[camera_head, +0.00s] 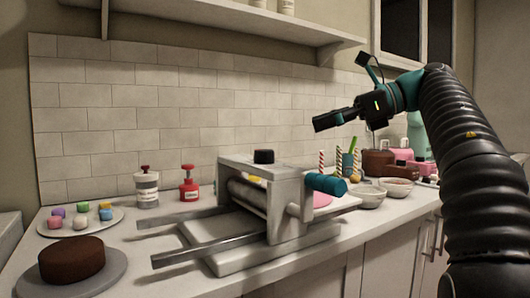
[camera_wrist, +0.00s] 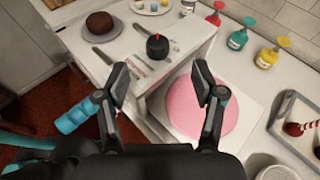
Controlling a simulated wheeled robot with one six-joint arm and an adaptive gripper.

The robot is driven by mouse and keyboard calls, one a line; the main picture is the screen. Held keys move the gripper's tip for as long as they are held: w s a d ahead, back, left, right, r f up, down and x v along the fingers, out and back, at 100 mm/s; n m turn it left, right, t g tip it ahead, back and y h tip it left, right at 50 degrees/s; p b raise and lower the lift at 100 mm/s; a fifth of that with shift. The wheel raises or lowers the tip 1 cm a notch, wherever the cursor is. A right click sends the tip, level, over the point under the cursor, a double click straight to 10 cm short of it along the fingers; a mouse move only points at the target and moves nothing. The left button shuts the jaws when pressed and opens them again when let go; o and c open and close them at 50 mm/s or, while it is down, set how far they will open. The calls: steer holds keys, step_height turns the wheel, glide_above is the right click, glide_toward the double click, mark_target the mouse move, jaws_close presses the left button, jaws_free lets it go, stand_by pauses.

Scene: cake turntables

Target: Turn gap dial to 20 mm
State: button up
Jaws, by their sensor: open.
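The gap dial (camera_head: 264,157) is a black round knob on top of the grey sheeter (camera_head: 288,205). In the wrist view the dial (camera_wrist: 157,47) shows a small red mark at its far side. Small markings lie on the plate near it, too small to read. My gripper (camera_head: 320,122) is in the air above and right of the dial in the head view. In the wrist view my gripper (camera_wrist: 160,78) has its two fingers wide apart, with nothing between them. The dial shows beyond the gap between the fingertips, and the fingers look apart from it.
A teal crank handle (camera_head: 326,183) sticks out at the sheeter's right. A pink disc (camera_wrist: 198,108) lies on its bed. Red and white bottles (camera_head: 189,183) stand behind. A brown cake (camera_head: 71,258) sits at front left. Bowls (camera_head: 368,195) stand at right. Space above the dial is clear.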

mark_target(268, 150)
steer(key=shift+n+h, duration=0.3)
steer(key=x, duration=0.4)
steer(key=f+x, duration=0.1)
steer(key=x, duration=0.8)
steer(key=shift+s+f, duration=0.25)
steer(key=c, duration=1.1)
steer(key=shift+c, duration=0.2)
steer(key=o, duration=1.1)
